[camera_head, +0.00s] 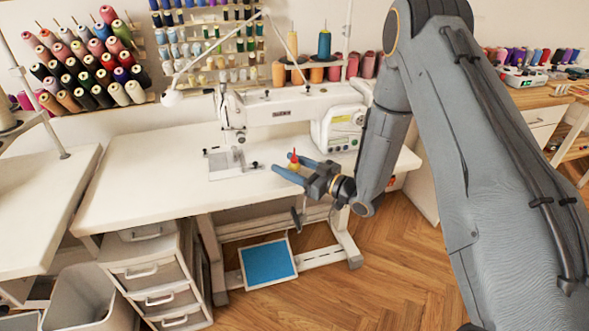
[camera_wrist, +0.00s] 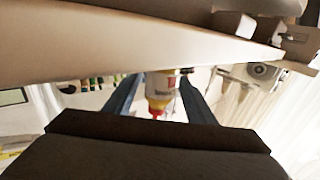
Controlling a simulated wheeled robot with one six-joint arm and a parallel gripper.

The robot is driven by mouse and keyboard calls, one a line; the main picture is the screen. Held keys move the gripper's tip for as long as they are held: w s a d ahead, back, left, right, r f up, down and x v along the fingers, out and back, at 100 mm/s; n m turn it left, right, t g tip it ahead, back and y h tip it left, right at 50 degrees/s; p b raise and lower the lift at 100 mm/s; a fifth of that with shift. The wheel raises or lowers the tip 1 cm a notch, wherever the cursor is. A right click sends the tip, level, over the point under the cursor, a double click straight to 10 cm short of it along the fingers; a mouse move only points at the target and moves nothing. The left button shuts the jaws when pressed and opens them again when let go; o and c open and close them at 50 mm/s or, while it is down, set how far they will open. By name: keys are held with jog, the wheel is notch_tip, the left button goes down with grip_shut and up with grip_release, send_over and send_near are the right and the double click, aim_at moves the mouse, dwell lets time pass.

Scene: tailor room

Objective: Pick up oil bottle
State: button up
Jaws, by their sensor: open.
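The oil bottle (camera_head: 294,161) shows in the head view as a small thing with a red tip and yellowish body, near the front edge of the white sewing table. In the wrist view the bottle (camera_wrist: 161,86) has a pale body with a label, a yellow lower part and a red tip pointing down the picture. My gripper (camera_head: 284,163) reaches in from the right with its two blue fingers apart. In the wrist view the fingers (camera_wrist: 160,92) lie on either side of the bottle, with gaps visible. The bottle's base is hard to make out.
The sewing machine (camera_head: 290,108) stands on the white table (camera_head: 130,180) behind the bottle. A drawer unit (camera_head: 155,272) is under the table's left part. A blue pedal (camera_head: 267,263) lies below. Thread racks (camera_head: 88,62) hang on the wall. Floor is clear at right.

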jog(key=shift+x, duration=1.15)
jog(key=shift+d, duration=0.1)
jog(key=c, duration=1.2)
jog(key=shift+r, duration=0.1)
